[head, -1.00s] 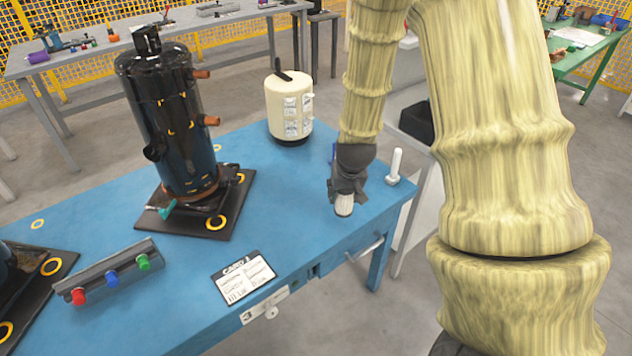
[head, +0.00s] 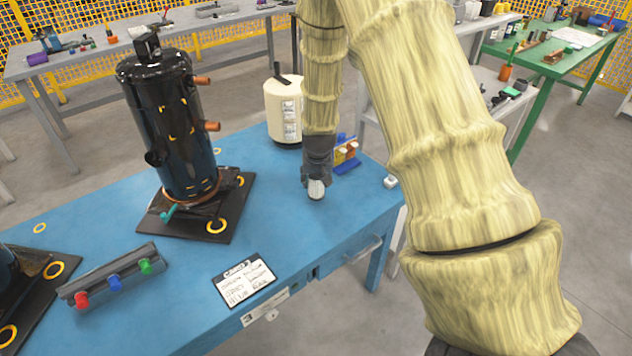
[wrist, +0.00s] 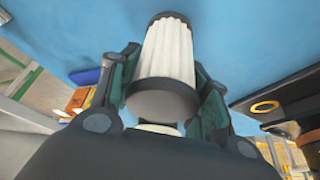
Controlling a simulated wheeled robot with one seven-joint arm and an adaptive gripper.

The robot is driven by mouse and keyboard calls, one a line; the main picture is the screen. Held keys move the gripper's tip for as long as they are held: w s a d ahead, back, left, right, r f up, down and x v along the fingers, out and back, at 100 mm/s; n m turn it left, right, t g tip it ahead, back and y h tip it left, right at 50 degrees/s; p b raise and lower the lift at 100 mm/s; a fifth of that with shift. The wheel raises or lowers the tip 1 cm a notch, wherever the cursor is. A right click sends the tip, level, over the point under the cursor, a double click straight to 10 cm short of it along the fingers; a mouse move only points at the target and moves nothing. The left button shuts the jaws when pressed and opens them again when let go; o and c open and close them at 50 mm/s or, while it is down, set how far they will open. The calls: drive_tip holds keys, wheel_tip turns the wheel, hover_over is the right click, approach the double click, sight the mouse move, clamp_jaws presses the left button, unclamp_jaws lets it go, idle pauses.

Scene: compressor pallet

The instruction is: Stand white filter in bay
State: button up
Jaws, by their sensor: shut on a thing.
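The white filter (head: 316,189) is a pleated white cylinder with a dark end cap. My gripper (head: 317,177) is shut on it and holds it over the blue bench, right of the black compressor. In the wrist view the filter (wrist: 168,52) sits between the two fingers of my gripper (wrist: 164,88), its pleated end pointing away from the palm. A blue holder (head: 347,166) with white, yellow and orange parts stands just behind and right of my gripper, partly hidden by it. I cannot tell whether this is the bay. Whether the filter touches the bench is unclear.
The black compressor (head: 172,120) stands on a dark plate at left. A cream canister (head: 284,108) stands behind my gripper. A rail with coloured knobs (head: 112,277) and a written card (head: 244,279) lie in front. A white fitting (head: 390,181) is near the right edge. Mid-bench is clear.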

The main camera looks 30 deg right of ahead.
drive_tip(key=shift+f, duration=1.05)
drive_tip(key=shift+f, duration=0.15)
drive_tip(key=o, duration=1)
